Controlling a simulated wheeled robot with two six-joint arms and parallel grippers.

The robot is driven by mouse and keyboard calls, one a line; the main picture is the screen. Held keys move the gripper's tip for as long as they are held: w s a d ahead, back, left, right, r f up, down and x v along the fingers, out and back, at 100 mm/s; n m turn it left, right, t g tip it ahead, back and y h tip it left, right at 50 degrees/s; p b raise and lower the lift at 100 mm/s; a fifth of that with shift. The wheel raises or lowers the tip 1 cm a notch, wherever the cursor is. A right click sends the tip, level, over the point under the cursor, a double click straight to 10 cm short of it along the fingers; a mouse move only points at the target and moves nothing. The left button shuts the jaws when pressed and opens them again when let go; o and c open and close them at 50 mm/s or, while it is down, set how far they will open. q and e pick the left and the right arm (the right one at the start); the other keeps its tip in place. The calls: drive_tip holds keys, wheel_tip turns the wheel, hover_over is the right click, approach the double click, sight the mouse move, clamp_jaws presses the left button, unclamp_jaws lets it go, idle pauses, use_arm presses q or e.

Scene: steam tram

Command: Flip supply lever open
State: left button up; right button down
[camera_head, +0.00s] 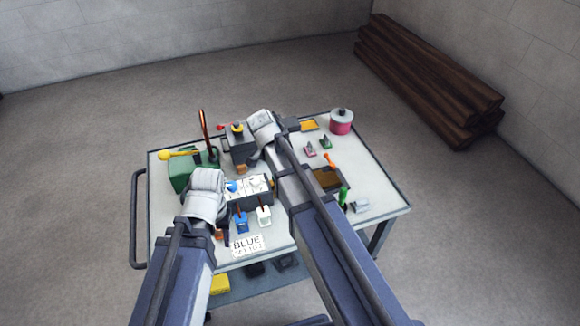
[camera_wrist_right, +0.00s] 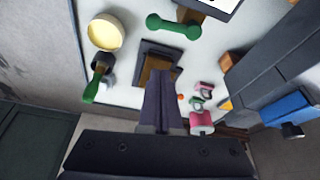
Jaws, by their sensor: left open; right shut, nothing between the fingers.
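Several lever-like handles stand on the table; I cannot tell which is the supply lever. A yellow-knobbed lever (camera_head: 175,154) lies across the green box (camera_head: 184,175) at the left. A red-brown lever (camera_head: 204,124) stands upright behind it.
A card reading BLUE (camera_head: 247,245) lies at the front edge near a blue switch (camera_head: 241,222) and a white switch (camera_head: 264,215). A pink canister (camera_head: 341,121) stands at the back right. Brown beams (camera_head: 430,80) are stacked by the wall. The right forearm crosses the middle of the table.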

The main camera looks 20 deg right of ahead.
drive_tip(key=p+v, duration=0.3)
drive_tip(key=v, duration=0.2)
drive_tip(key=shift+w+p, duration=0.1)
drive_tip(key=shift+p, duration=0.25)
